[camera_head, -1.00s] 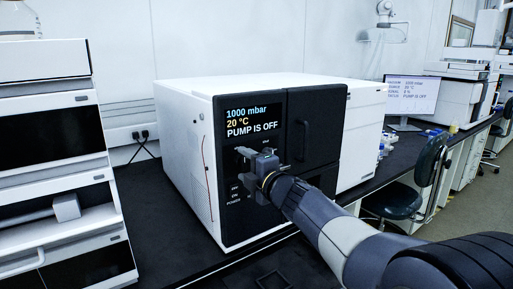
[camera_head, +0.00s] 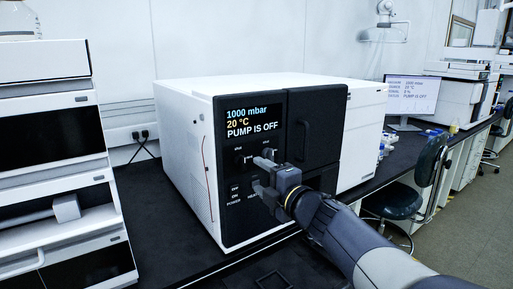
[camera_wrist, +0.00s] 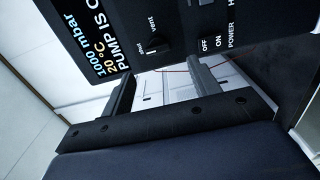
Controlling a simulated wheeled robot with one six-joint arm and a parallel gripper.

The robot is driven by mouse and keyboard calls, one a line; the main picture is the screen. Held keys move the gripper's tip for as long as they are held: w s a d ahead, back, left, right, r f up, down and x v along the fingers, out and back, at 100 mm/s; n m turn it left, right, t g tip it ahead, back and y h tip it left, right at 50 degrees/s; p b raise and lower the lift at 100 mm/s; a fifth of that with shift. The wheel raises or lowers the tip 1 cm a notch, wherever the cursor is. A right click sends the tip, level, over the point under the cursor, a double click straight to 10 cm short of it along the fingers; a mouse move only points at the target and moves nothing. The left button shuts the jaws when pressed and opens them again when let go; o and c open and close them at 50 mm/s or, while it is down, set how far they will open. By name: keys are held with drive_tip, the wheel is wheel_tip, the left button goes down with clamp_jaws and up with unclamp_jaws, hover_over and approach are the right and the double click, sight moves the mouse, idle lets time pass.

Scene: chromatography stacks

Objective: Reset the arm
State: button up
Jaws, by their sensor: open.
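My gripper (camera_head: 262,175) is open and empty in front of the black control panel of a white boxy instrument (camera_head: 187,150). In the head view its two fingers sit one above the other, over the right part of the panel. The wrist view shows the gripper (camera_wrist: 162,80) with its fingers spread wide. A vent knob (camera_wrist: 155,40) and the power switch (camera_wrist: 212,44) show beyond the fingers. The display (camera_head: 253,122) reads 1000 mbar, 20 °C, PUMP IS OFF. I cannot tell the exact gap between fingers and panel.
A monitor (camera_head: 411,95) and a dark stool (camera_head: 395,200) are at the right. The black bench top (camera_head: 150,215) is clear between the stack and the instrument.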

sight(245, 162)
drive_tip(key=x, duration=0.7)
drive_tip(key=shift+w+a+r, duration=0.15)
drive_tip(key=shift+r, duration=0.1)
drive_tip(key=m+p, duration=0.2)
drive_tip(key=m, duration=0.1)
drive_tip(key=shift+r+p, duration=0.2)
drive_tip(key=shift+p, duration=0.1)
drive_tip(key=m+p, duration=0.2)
drive_tip(key=m, duration=0.1)
drive_tip(key=m+p, duration=0.5)
drive_tip(key=shift+m+p, duration=0.3)
drive_tip(key=shift+p, duration=0.05)
drive_tip(key=m+p, duration=0.4)
drive_tip(key=p, duration=0.1)
drive_tip(key=shift+d+r, duration=0.1)
drive_tip(key=shift+d, duration=0.15)
drive_tip(key=m+p, duration=0.2)
drive_tip(key=p, duration=0.1)
drive_tip(key=shift+m+p, duration=0.3)
drive_tip(key=shift+p, duration=0.05)
drive_tip(key=shift+d+f, duration=0.15)
drive_tip(key=shift+f, duration=0.1)
drive_tip(key=shift+s+d, duration=0.25)
drive_tip(key=shift+s, duration=0.3)
